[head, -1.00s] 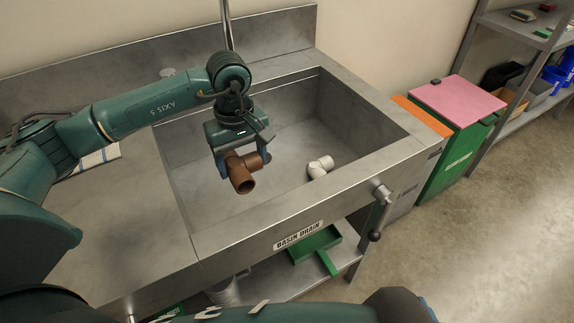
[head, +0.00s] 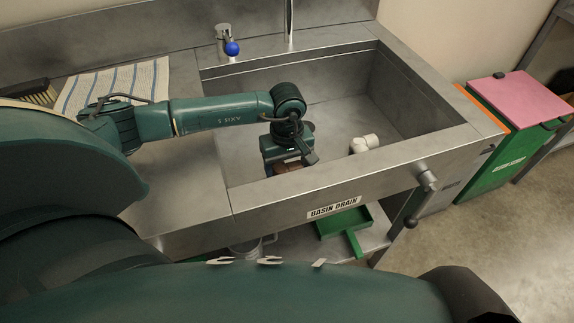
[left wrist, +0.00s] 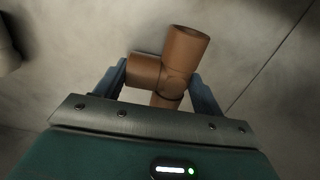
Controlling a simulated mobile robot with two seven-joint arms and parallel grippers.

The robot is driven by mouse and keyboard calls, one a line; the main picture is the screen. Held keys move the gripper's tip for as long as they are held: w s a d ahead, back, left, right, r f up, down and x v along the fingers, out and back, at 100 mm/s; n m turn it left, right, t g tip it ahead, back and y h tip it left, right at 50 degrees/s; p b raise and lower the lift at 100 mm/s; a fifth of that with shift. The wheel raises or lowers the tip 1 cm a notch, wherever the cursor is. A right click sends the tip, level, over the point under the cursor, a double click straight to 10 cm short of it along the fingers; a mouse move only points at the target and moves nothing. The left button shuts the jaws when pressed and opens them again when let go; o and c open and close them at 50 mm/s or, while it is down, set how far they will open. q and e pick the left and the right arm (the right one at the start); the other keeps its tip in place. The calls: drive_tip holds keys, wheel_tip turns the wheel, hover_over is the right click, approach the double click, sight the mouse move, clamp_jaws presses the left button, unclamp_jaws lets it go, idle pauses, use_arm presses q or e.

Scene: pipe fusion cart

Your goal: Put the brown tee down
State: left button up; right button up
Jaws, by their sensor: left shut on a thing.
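The brown tee (left wrist: 176,68) is between the fingers of my left gripper (left wrist: 160,85) in the left wrist view, and the gripper is shut on it. In the head view my left gripper (head: 288,162) is low inside the steel basin, close to its front wall. There the brown tee (head: 287,168) shows only as a small strip, mostly hidden by the gripper and the basin's front rim. I cannot tell whether the tee touches the basin floor. My right gripper is not in view.
A white elbow fitting (head: 364,143) lies in the basin, right of my left gripper. The basin's front rim (head: 350,185) stands between it and me. A tap with a blue knob (head: 232,48) is behind. A striped cloth (head: 120,84) lies on the left counter.

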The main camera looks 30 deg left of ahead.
sight(287, 166)
use_arm(q)
drive_tip(key=shift+r, duration=0.1)
drive_tip(key=shift+f, duration=0.2)
drive_tip(key=o, duration=1)
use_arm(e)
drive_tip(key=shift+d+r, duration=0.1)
use_arm(q)
drive_tip(key=shift+r, duration=0.1)
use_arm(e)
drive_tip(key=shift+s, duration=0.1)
use_arm(q)
drive_tip(key=shift+r, duration=6.1)
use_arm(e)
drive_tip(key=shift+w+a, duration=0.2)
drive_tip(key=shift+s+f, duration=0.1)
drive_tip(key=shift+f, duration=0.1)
